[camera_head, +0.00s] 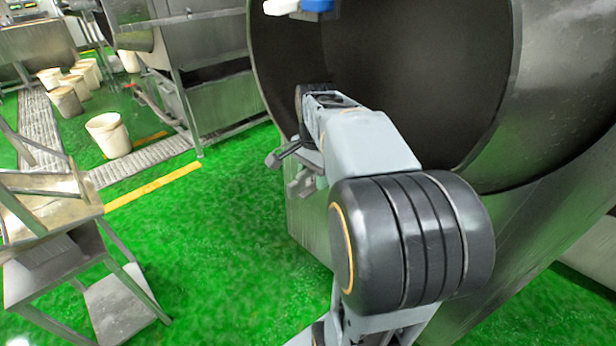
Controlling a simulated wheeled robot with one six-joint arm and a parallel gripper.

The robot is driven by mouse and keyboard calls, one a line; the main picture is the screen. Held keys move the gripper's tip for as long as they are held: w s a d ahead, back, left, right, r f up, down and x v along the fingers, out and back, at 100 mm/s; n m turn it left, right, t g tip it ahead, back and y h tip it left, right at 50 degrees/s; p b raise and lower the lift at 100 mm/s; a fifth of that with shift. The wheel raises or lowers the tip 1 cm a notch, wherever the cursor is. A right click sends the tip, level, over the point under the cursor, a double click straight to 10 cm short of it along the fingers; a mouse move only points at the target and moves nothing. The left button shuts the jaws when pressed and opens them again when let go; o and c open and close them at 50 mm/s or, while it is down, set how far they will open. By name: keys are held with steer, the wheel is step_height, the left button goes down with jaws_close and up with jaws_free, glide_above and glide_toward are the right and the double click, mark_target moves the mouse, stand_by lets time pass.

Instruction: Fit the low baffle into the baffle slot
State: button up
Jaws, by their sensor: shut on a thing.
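My gripper (287,160) hangs below my wrist, just outside the left edge of the open drum mouth. It is small in the picture and partly covered by my arm. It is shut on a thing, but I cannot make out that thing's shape. I cannot pick out the low baffle for certain. A blue and white piece (316,5) shows at the top edge, in front of the dark drum interior and cut off by the picture. I cannot tell whether it belongs to the baffle slot. No slot is clearly visible.
The large steel drum (556,90) fills the right side, its dark mouth behind my arm. A metal stand (50,215) is at the left. White buckets (108,135) and a steel machine (215,90) stand farther back. The green floor (215,240) between is clear.

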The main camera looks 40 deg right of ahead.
steer(key=shift+w+d+p, duration=0.15)
steer(key=shift+d+p, duration=0.05)
steer(key=shift+d, duration=0.45)
steer(key=shift+w+d+p, duration=0.15)
steer(key=shift+d, duration=0.5)
steer(key=shift+w+d+p, duration=0.2)
steer(key=shift+d+p, duration=0.35)
steer(key=shift+d, duration=0.55)
steer(key=shift+w+d+p, duration=0.2)
steer(key=shift+d+p, duration=0.3)
steer(key=shift+d, duration=0.65)
steer(key=shift+w+d+p, duration=0.2)
steer(key=shift+d+p, duration=0.35)
steer(key=shift+d, duration=0.55)
stand_by(1.0)
steer(key=o, duration=1.2)
step_height(320, 180, up, 12)
steer(key=shift+a, duration=0.1)
steer(key=shift+c, duration=0.3)
